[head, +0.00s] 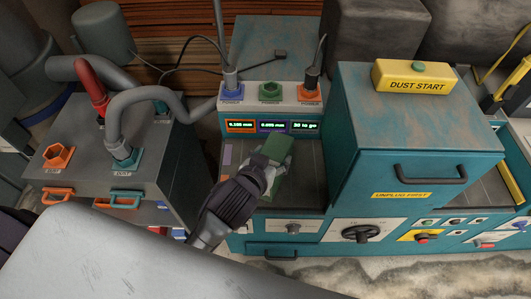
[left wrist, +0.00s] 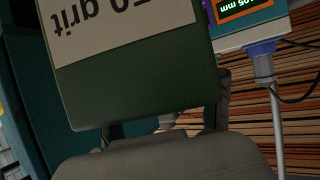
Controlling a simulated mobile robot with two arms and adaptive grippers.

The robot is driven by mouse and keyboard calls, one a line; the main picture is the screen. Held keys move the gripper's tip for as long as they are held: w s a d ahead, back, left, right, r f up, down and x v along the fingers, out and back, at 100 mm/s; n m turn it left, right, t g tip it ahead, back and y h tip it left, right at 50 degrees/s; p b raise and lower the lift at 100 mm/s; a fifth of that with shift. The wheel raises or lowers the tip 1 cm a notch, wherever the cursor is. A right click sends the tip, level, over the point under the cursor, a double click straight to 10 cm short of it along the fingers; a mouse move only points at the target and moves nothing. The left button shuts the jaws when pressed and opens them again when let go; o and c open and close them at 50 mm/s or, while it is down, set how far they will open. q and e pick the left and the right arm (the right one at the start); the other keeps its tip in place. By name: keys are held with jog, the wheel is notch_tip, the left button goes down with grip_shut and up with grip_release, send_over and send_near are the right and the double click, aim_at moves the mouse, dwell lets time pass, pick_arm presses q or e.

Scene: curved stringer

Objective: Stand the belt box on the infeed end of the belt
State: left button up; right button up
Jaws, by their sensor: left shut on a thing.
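The green belt box (head: 274,148) is in my left gripper (head: 262,178) in the head view, over the grey belt (head: 308,185) at the open left end of the teal machine. The box looks tilted; I cannot tell whether it touches the belt. In the left wrist view the belt box (left wrist: 140,85) fills the middle, with a pale label reading "grit" upside down. The left gripper's fingers (left wrist: 165,122) are shut on it and partly hidden behind it. My right gripper is in neither view.
The teal hood (head: 415,130) stands right of the belt, with a yellow "DUST START" box (head: 417,77) on top. A panel of lit displays (head: 272,127) and coloured sockets stands behind the belt. A grey hose cabinet (head: 110,150) is at left.

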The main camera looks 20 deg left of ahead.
pick_arm(q)
jog(key=shift+w+a+f+p, duration=0.25)
jog(key=shift+w+a+f, duration=0.65)
jog(key=shift+f, duration=0.5)
jog(key=shift+w+a+f+p, duration=0.2)
jog(key=shift+w+a+f, duration=0.45)
jog(key=shift+w+f, duration=0.55)
jog(key=shift+w+a+f+p, duration=0.25)
jog(key=shift+w+a+f, duration=0.55)
jog(key=shift+f, duration=0.75)
jog(key=shift+f, duration=0.1)
jog(key=o, duration=1.5)
jog(key=shift+f, duration=0.1)
jog(key=shift+c, duration=0.2)
jog(key=b+v, duration=0.1)
jog(key=v, duration=1.1)
jog(key=shift+r, duration=0.3)
